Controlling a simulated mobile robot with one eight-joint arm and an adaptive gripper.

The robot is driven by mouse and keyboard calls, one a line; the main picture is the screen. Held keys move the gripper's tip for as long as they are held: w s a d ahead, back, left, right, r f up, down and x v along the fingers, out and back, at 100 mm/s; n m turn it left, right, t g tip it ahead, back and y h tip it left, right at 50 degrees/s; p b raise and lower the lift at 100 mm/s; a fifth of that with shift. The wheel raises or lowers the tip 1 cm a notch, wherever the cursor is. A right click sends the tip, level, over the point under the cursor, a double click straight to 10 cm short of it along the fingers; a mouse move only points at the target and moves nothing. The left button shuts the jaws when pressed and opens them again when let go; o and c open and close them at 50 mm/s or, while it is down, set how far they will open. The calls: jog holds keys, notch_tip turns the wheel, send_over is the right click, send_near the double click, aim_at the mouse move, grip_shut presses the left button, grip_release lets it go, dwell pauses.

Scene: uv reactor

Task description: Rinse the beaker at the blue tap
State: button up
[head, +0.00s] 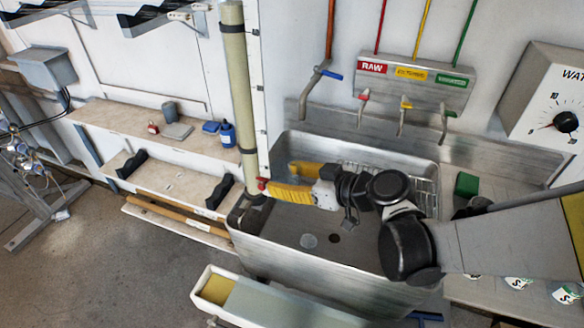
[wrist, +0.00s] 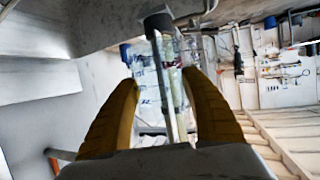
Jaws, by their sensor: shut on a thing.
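My gripper (head: 278,177) has yellow fingers and hangs over the left end of the metal sink (head: 285,232). In the wrist view, my gripper (wrist: 160,88) is shut on the clear beaker (wrist: 148,78), which has blue marks. A dark-ended pale rod-like shape overlaps the beaker there; I cannot tell what it is. The beaker cannot be made out clearly in the head view. The blue tap (head: 330,74), with a blue lever on a grey spout, is on the wall behind the sink, above and right of my gripper.
Red (head: 363,98), yellow (head: 405,104) and green (head: 447,112) taps stand to the right under a labelled panel (head: 412,74). A vertical pipe (head: 240,90) rises just left of the sink. A wire rack and a green block (head: 467,184) are at the right.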

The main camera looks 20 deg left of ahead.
jog(key=w+f+b, duration=0.1)
jog(key=w+f, duration=0.1)
jog(key=w, duration=0.8)
jog(key=shift+w+d+b, duration=0.15)
jog(key=shift+w+b, duration=0.15)
jog(key=shift+d, duration=0.15)
dwell(0.4)
jog(key=shift+d, duration=0.45)
jog(key=shift+a, duration=0.1)
jog(key=shift+a, duration=0.55)
jog(key=shift+d, duration=0.2)
jog(key=shift+d, duration=0.45)
jog(key=shift+s, duration=0.15)
jog(key=shift+s+a+b, duration=0.1)
jog(key=shift+s+b, duration=0.2)
jog(key=shift+s, duration=3.55)
